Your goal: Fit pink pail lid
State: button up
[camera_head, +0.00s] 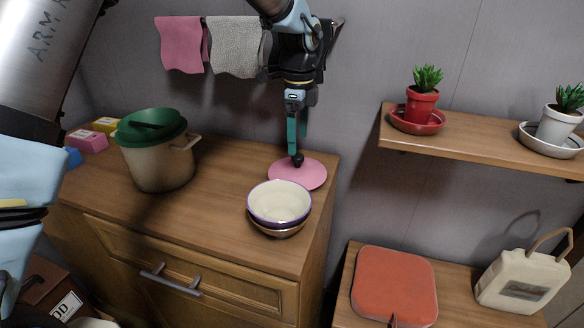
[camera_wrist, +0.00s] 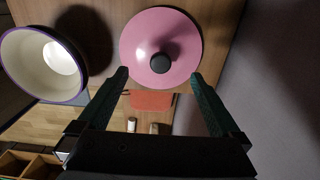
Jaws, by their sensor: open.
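The pink lid (camera_head: 309,174) lies flat on the wooden cabinet top, near its right back corner, with a dark round knob. It also shows in the wrist view (camera_wrist: 145,35), its knob (camera_wrist: 160,62) between and beyond my fingertips. My gripper (camera_head: 297,150) points down just above the lid, open. In the wrist view the two green fingers (camera_wrist: 162,76) stand apart on either side of the knob, with nothing between them that I can see as held. A beige pail (camera_head: 158,166) stands at the left of the cabinet top, with a green lid (camera_head: 152,127) on it.
Stacked bowls with a purple rim (camera_head: 279,203) stand close in front of the pink lid. Pink (camera_head: 181,44) and grey (camera_head: 234,47) cloths hang behind. A shelf with potted plants (camera_head: 480,146) is at right. The cabinet top (camera_head: 215,215) is clear between pail and bowls.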

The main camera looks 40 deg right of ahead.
aim_at(297, 156)
notch_tip(297, 156, down, 7)
jog(key=shift+r+p, duration=0.15)
jog(key=shift+p, duration=0.75)
jog(key=shift+c, duration=0.4)
jog(key=c, duration=1)
jog(key=shift+a, duration=0.1)
jog(key=c, duration=0.5)
grip_shut()
